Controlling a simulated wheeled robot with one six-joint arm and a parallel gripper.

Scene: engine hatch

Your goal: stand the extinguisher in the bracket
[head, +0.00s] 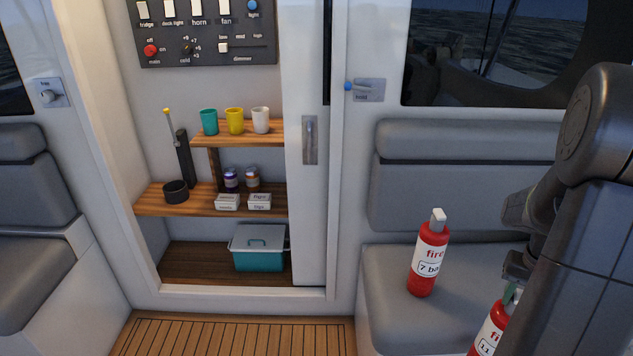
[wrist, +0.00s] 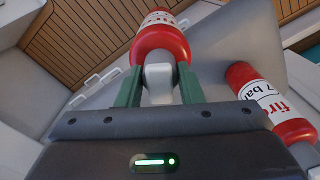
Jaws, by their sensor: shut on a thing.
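My gripper (head: 514,294) is at the lower right of the head view, partly hidden by my arm. Its green fingers (wrist: 160,88) are shut on the pale top of a red extinguisher (head: 490,330). The label's "11" is partly visible in the head view; the lower end is out of frame. The held extinguisher (wrist: 160,42) also shows in the wrist view. A second red extinguisher (head: 428,262), marked "7 ba", stands on the grey seat to its left. A black cup with an upright black backpiece (head: 186,160), apparently the bracket, is empty on the middle shelf's left.
A yellow-tipped lever (head: 168,125) rises beside the backpiece. Mugs (head: 235,121) stand on the upper shelf; jars and small boxes (head: 228,202) on the middle shelf. A teal box (head: 258,250) sits below. A sliding door (head: 309,220) covers the locker's right side. The wooden floor is clear.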

